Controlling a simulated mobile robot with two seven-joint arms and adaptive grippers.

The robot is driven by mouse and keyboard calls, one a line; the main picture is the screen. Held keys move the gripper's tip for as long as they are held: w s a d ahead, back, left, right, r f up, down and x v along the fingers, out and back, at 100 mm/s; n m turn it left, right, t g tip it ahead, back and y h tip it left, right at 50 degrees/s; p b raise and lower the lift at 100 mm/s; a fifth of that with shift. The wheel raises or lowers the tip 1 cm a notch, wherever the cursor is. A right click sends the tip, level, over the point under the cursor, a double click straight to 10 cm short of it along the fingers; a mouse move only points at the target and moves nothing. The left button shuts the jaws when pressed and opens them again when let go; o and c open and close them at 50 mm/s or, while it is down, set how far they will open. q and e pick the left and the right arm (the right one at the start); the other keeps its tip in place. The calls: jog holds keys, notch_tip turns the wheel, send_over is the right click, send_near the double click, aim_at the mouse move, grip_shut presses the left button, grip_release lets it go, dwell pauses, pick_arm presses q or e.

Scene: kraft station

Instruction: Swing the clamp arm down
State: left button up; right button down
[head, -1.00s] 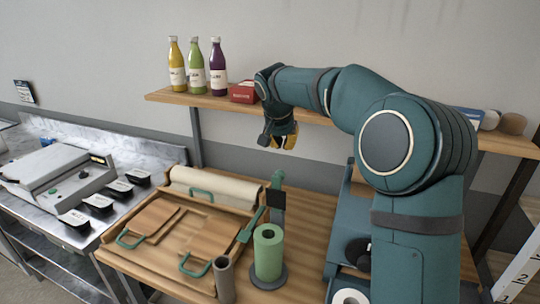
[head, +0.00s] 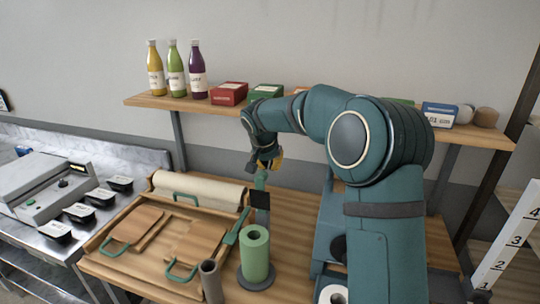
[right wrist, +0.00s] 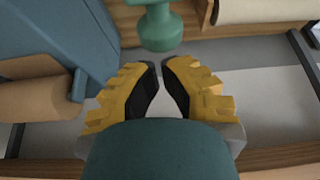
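The green clamp arm (head: 262,181) stands upright behind the paper roll holder, at the back edge of the wooden bench, with a dark block (head: 260,199) on it. Its rounded green end also shows at the top of the right wrist view (right wrist: 161,30). My right gripper (head: 265,164) is just above and behind the clamp arm's top, pointing down. In the right wrist view its yellow fingers with black pads (right wrist: 160,68) have their tips almost together, with nothing between them. The clamp arm's end lies beyond the tips, apart from them in that view. My left gripper is not in view.
A wooden tray (head: 92,243) with green-handled boards lies left of the clamp. A green roll (head: 255,256) and a grey tube (head: 210,281) stand in front. A shelf (head: 142,101) with bottles and boxes is above. A blue machine (head: 327,235) stands at right.

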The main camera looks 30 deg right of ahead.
jog(key=shift+s+a+f, duration=0.1)
jog(key=shift+s+a, duration=0.3)
jog(key=shift+a, duration=0.1)
